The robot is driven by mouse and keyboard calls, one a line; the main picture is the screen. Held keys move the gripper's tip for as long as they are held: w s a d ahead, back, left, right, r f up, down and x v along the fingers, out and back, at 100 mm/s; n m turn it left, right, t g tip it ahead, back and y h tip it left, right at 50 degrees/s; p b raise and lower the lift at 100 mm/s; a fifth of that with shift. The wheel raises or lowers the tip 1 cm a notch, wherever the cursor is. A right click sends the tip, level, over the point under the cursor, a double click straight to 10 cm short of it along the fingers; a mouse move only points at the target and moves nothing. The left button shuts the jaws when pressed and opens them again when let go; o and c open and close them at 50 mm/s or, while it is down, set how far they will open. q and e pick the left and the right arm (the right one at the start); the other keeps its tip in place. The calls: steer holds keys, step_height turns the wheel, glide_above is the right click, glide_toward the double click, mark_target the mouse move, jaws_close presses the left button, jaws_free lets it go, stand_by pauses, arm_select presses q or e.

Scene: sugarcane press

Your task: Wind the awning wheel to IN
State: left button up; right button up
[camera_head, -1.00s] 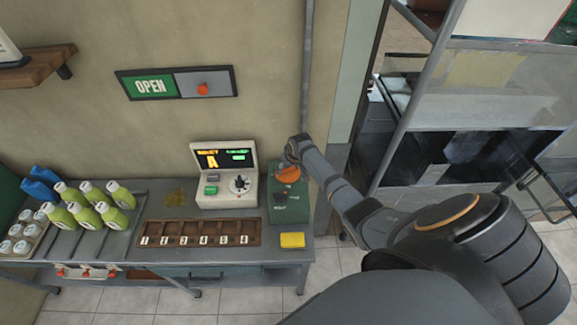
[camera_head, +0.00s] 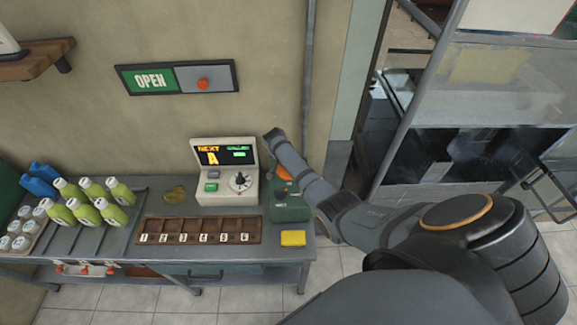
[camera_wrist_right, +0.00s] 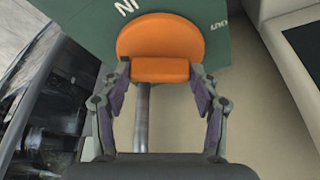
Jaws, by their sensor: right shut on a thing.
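The awning wheel is an orange round knob with a raised grip bar (camera_wrist_right: 160,68), set on a green box (camera_wrist_right: 245,12). In the head view, part of the orange wheel (camera_head: 282,175) shows beside my right forearm on the green box (camera_head: 292,212) at the right end of the counter. In the wrist view the lettering "IN" (camera_wrist_right: 126,7) is on the box left of the wheel, with other small lettering to the right. My right gripper (camera_wrist_right: 160,78) is shut on the orange wheel, one finger at each end of the bar. My left gripper is not in view.
A ticket machine with a screen (camera_head: 224,170) stands just left of the green box. A numbered wooden tray (camera_head: 200,230), a yellow sponge (camera_head: 293,238) and green bottles (camera_head: 90,205) are on the counter. A vertical pipe (camera_head: 308,80) runs behind.

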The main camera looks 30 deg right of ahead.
steer(key=shift+w+f+m+g+b, duration=0.1)
steer(key=shift+m+g+b, duration=0.05)
steer(key=shift+m+b, duration=0.3)
steer(key=shift+w+f+m+g+b, duration=0.1)
steer(key=shift+m+g+b, duration=0.1)
steer(key=shift+m, duration=0.35)
steer(key=m+g+b, duration=0.1)
steer(key=m+b, duration=0.3)
steer(key=m+g+b, duration=0.2)
steer(key=m+b, duration=0.2)
steer(key=b, duration=0.1)
steer(key=shift+w, duration=0.15)
steer(key=shift+r+m+g+b, duration=0.15)
steer(key=shift+m+g+b, duration=0.3)
steer(key=shift+m+b, duration=0.75)
steer(key=o, duration=1.1)
steer(key=shift+o, duration=0.2)
steer(key=shift+r, duration=0.1)
steer(key=v, duration=1.2)
